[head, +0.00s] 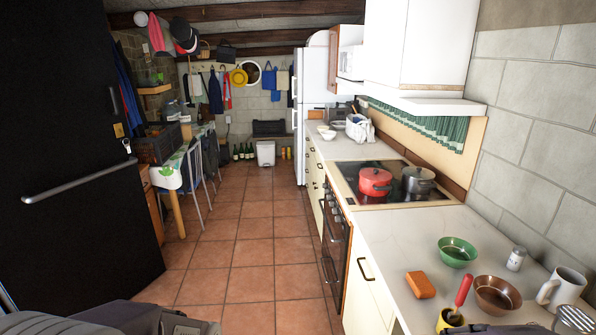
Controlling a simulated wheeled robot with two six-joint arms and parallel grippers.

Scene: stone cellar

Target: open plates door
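No door in view is marked as the plates door, so I cannot tell which one it is. A white wall cabinet (432,45) hangs at the upper right, and its front looks closed. A cream lower cabinet front (368,298) with a dark handle (366,270) is below the near counter. A dark patch shows at its right edge, and I cannot tell whether it is a gap. Parts of my arms show along the bottom edge, at the left and right. Neither gripper's fingertips are in view.
The counter (395,228) holds a green bowl (457,252), a brown bowl (497,295), a sponge (420,284) and a mug (562,289). A red pot (375,182) and a grey pot (418,180) stand on the hob. The tiled floor (250,252) is clear; a black door (70,130) is left.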

